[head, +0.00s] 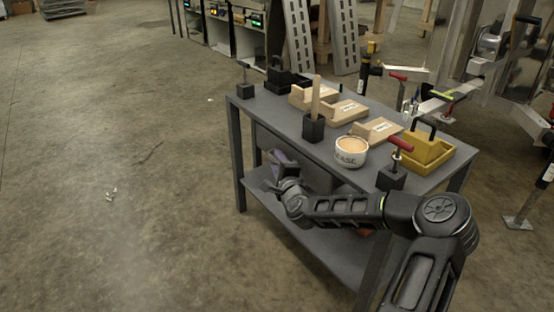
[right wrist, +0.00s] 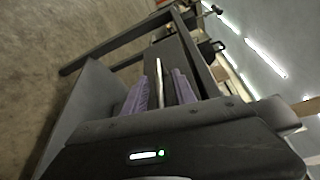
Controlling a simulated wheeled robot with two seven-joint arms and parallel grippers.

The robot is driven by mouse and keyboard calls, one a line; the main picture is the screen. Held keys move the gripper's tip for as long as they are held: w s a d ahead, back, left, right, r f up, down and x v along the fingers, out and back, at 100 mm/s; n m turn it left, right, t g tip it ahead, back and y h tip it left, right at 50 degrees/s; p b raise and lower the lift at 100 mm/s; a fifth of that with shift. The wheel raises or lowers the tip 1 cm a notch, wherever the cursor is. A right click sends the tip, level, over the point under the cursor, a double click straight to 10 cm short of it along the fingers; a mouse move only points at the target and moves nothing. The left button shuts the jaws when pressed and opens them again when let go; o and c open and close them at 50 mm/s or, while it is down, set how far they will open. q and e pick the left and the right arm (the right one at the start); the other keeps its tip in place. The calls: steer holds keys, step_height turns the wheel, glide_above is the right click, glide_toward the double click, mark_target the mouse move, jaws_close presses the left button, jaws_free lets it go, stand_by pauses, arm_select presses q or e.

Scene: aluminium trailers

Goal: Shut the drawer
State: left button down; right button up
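The drawer (head: 268,142) is a grey panel under the top of the dark grey workbench (head: 262,112) in the head view, partly hidden by my right gripper (head: 281,160). How far it stands out is hard to tell. In the right wrist view a dark panel carries a thin silver bar handle (right wrist: 159,80). The purple fingers of my right gripper (right wrist: 161,92) lie on either side of this bar, with a gap visible between them. Whether they touch the bar is not clear. My left gripper is not in view.
The bench top holds wooden boxes (head: 343,111), a white bowl (head: 351,156), a yellow holder (head: 428,156) and a red-handled tool (head: 400,144). A lower shelf (head: 320,240) runs below. Metal frames stand behind the bench.

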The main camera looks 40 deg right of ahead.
steer(key=p+v, duration=0.1)
steer(key=v, duration=0.5)
steer(key=shift+p, duration=0.4)
steer(key=shift+s, duration=0.1)
